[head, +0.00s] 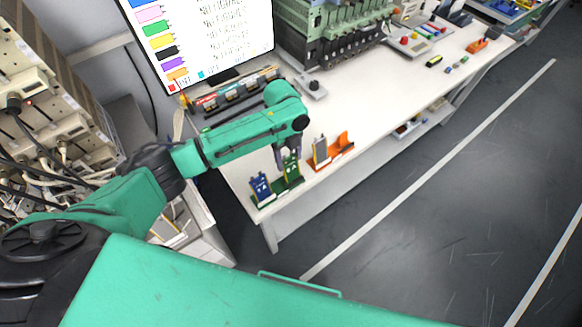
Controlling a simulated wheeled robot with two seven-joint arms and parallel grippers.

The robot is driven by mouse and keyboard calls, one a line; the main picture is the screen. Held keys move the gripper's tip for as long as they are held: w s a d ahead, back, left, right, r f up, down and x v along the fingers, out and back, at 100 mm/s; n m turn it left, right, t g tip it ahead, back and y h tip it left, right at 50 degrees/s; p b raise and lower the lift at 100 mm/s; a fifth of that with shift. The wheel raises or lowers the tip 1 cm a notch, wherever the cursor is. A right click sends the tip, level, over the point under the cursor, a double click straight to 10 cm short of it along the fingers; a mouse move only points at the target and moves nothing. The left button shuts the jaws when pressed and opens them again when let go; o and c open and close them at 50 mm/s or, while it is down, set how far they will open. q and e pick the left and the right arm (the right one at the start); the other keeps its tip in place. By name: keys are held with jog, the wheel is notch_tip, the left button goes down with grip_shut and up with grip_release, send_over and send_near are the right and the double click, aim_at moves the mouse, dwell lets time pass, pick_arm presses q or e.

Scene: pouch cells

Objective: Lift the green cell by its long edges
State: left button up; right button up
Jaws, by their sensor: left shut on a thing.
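My left gripper (287,157) points down at the near left end of the white table and is shut on the green cell (291,168). The green cell is upright, with its upper part between the fingers. Its lower end is at the dark green stand (292,186); I cannot tell whether it is touching the stand or clear of it. A blue cell (261,187) stands upright just to the left. A grey cell (321,151) stands to the right at an orange stand (344,145). My right gripper is not in view.
The white table (352,108) runs away to the upper right. A rack of small items (235,92) and a screen (205,35) stand behind my left arm. A green machine (330,30) stands at the back. The table's front edge lies close to the stands.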

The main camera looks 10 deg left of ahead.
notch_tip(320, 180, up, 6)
jog(key=p, duration=0.5)
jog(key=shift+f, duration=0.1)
